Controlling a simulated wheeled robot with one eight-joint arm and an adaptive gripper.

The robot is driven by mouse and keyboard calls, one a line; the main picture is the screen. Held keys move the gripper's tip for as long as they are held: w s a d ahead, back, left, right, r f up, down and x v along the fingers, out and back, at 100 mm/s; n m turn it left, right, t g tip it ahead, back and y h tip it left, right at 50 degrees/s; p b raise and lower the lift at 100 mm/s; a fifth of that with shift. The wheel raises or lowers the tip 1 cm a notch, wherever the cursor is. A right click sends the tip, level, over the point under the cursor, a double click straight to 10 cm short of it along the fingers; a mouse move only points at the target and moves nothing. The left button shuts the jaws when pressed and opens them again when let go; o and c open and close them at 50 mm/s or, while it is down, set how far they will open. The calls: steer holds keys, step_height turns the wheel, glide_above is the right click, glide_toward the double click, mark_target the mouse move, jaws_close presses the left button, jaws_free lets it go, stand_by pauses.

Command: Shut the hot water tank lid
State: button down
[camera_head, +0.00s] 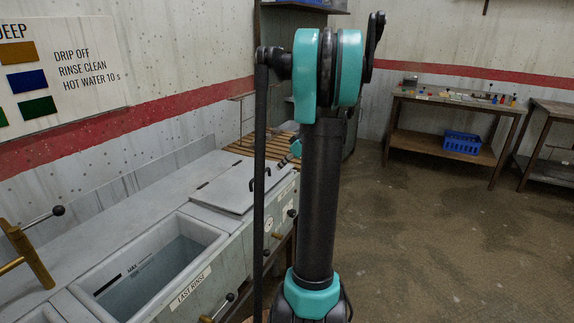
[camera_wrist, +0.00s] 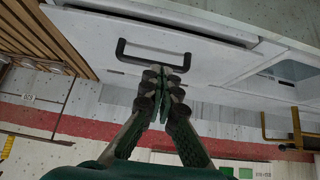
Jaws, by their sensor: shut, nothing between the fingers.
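The hot water tank lid (camera_head: 222,188) is a pale grey panel on the counter, lying flat or nearly flat over its tank in the head view. It also shows in the wrist view (camera_wrist: 105,45), with a black bar handle (camera_wrist: 155,50). A dark strip runs along the lid's edge beyond the handle; I cannot tell how wide a gap it is. My gripper (camera_wrist: 163,80) is shut and empty, its fingertips in front of the handle in that picture. Whether they touch it is unclear. In the head view my arm hides most of the gripper.
An open water basin labelled LAST RINSE (camera_head: 155,270) adjoins the lid. A wooden slatted rack (camera_head: 245,143) lies beyond it. A brass rail with a black-knobbed lever (camera_head: 30,250) stands at the left. A bench with a blue crate (camera_head: 462,142) is far off; the floor between is clear.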

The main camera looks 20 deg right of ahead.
glide_above(269, 186)
steer(key=s+d, duration=0.2)
step_height(269, 186, down, 4)
steer(key=f, duration=0.3)
steer(key=shift+a+f, duration=0.2)
steer(key=shift+a, duration=0.05)
steer(key=shift+f, duration=0.55)
steer(key=shift+f, duration=0.1)
steer(key=shift+s+d+f, duration=0.15)
steer(key=shift+f, duration=1.2)
